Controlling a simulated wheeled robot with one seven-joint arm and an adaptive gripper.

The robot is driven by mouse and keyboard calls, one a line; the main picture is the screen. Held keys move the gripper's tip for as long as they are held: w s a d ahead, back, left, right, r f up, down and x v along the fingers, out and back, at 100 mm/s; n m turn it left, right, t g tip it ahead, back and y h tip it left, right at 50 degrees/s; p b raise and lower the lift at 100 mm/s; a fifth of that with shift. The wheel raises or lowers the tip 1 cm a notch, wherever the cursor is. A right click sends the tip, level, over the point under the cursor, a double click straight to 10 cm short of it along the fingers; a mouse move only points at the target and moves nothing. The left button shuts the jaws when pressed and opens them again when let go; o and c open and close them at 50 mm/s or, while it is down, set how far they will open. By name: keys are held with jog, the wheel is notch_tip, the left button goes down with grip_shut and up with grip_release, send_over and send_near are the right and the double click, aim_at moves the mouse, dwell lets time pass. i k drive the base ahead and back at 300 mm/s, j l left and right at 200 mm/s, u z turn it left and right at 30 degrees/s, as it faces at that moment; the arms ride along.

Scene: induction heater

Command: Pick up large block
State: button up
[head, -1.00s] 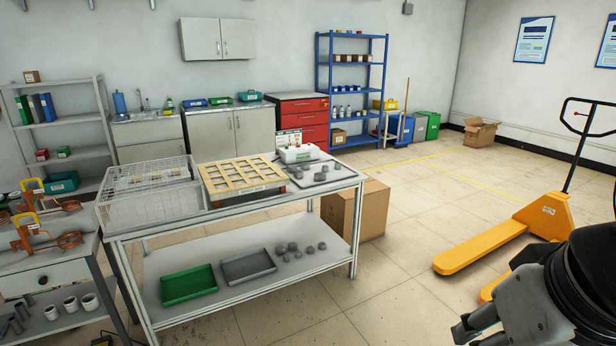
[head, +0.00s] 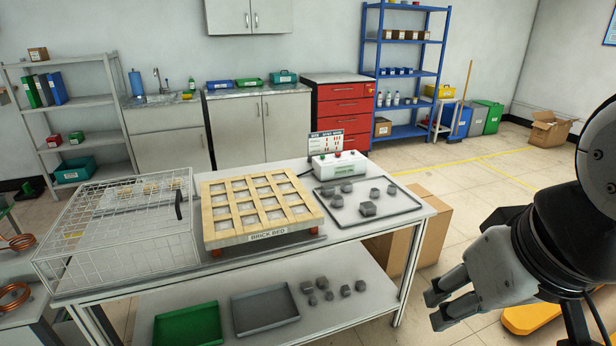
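Several grey blocks of differing sizes lie on a flat grey tray (head: 398,206) at the right end of the white table's top. The largest-looking block (head: 368,209) is near the tray's front middle. More grey blocks (head: 326,290) lie on the lower shelf, beside a grey tray. Which block the task means by large cannot be told for sure. My gripper (head: 437,309) is at the lower right, in front of the table's right end and apart from all blocks. Its two fingers are spread with a small gap, and nothing is between them.
A wooden grid marked BRICK BED (head: 268,237) and a wire cage (head: 118,250) stand left of the block tray. A control box (head: 338,165) stands behind it. A cardboard box (head: 430,232) is beside the table. A yellow pallet jack (head: 528,318) is partly behind my arm.

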aim_at(329, 190)
jog(key=i+l+u, duration=0.2)
jog(key=i+l, duration=0.45)
jog(key=i+l+u, duration=0.15)
jog(key=i+l, duration=0.6)
jog(key=i+l+u, duration=0.2)
jog(key=i+l, duration=0.5)
jog(key=k+l, duration=0.05)
jog(key=l, duration=0.05)
